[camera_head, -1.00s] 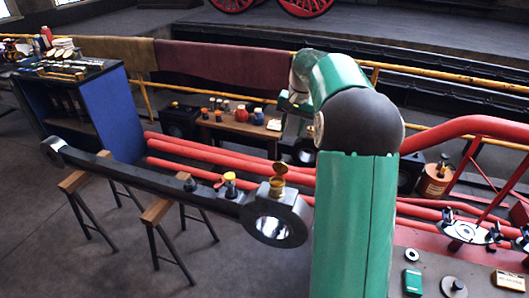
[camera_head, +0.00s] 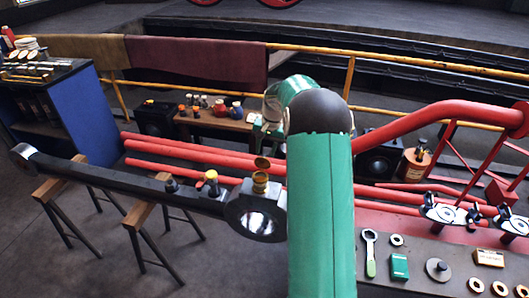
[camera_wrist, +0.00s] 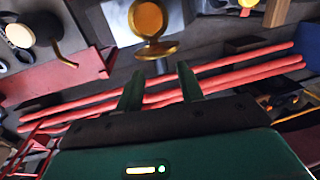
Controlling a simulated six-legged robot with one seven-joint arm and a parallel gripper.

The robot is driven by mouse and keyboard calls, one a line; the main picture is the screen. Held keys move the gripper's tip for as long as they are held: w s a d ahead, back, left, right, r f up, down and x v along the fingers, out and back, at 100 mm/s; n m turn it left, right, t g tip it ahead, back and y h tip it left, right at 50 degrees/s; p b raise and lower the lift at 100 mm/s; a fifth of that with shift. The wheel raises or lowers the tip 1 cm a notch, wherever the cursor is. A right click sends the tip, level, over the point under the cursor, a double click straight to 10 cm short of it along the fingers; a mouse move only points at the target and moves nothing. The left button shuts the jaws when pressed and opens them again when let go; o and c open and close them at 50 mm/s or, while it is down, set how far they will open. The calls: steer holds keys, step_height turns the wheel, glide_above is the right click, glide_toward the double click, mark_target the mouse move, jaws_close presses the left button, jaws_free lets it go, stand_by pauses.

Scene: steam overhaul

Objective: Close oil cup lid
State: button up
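A brass oil cup (camera_head: 260,183) stands on the ring end of a long dark rod (camera_head: 120,185). Its round lid (camera_head: 262,163) is tilted up, open above the cup.
A second, yellow-topped cup (camera_head: 211,183) stands on the rod, left of the oil cup. Wooden-topped trestles (camera_head: 140,214) support the rod. Red pipes (camera_head: 210,160) run behind it. A red bench (camera_head: 440,235) with loose parts lies right of my arm.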

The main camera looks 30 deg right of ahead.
steer(key=shift+w+a+f, duration=0.1)
steer(key=shift+w+f, duration=0.15)
steer(key=shift+f, duration=0.7)
jaws_close()
